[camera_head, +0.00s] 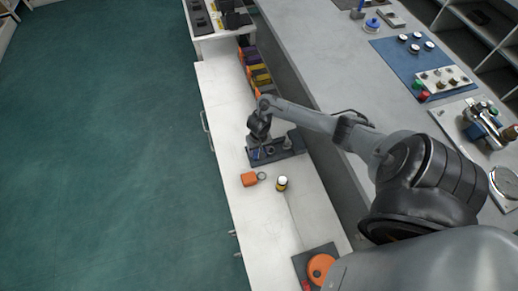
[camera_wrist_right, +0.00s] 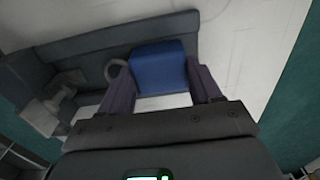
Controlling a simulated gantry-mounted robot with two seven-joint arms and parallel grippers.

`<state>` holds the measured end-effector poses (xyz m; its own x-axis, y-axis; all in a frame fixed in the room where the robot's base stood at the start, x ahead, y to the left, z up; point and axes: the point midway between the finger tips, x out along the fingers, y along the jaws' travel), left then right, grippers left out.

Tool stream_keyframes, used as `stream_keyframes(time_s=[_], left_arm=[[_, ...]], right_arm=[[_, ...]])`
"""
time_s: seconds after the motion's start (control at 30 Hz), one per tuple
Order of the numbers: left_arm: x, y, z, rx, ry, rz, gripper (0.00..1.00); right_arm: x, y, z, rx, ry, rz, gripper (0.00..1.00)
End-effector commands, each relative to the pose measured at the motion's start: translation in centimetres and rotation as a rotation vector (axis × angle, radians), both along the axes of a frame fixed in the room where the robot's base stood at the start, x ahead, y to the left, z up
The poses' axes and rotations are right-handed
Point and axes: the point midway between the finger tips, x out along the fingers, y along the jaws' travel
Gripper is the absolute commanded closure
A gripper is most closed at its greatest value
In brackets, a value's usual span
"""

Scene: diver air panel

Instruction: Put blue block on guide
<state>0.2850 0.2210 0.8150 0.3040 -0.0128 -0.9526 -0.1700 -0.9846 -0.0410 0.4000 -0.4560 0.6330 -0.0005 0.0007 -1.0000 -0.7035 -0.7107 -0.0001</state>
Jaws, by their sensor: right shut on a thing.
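The blue block (camera_wrist_right: 160,68) sits between the two fingers of my right gripper (camera_wrist_right: 162,78) in the right wrist view. My right gripper is shut on it. In the head view the right gripper (camera_head: 257,143) points down at the left end of a dark grey fixture (camera_head: 282,156) on the white bench. That fixture also shows in the right wrist view (camera_wrist_right: 95,42), just behind the block, with a grey ring beside the left finger. I cannot tell which part is the guide, or whether the block touches the fixture. My left gripper is not in view.
An orange piece (camera_head: 249,179) and a small jar with a white cap (camera_head: 282,183) stand on the white bench in front of the fixture. Several coloured bins (camera_head: 259,76) line its far side. An orange disc (camera_head: 320,268) lies nearer. The grey counter (camera_head: 335,60) runs alongside.

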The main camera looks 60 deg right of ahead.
Motion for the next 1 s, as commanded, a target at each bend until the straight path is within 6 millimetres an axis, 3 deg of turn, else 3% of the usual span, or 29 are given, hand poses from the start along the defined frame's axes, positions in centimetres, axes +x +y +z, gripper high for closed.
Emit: stream_keyframes(time_s=[0.27, 0.3, 0.47, 0.83, 1.0], left_arm=[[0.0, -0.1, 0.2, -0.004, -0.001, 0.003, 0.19], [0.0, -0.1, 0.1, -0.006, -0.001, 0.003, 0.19], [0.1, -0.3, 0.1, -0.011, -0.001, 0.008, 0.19], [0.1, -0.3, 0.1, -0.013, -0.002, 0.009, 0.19], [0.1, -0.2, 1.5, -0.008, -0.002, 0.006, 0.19]], right_arm=[[0.2, -0.1, 0.1, -0.001, -0.005, -0.001, 1.0], [0.0, 0.0, -0.2, -0.001, -0.001, 0.0, 0.35], [0.0, 0.0, -0.2, -0.001, -0.001, 0.0, 0.11], [0.0, 0.0, 0.1, -0.001, -0.001, 0.0, 0.11], [0.0, 0.0, 2.3, -0.001, -0.001, 0.001, 0.11]])
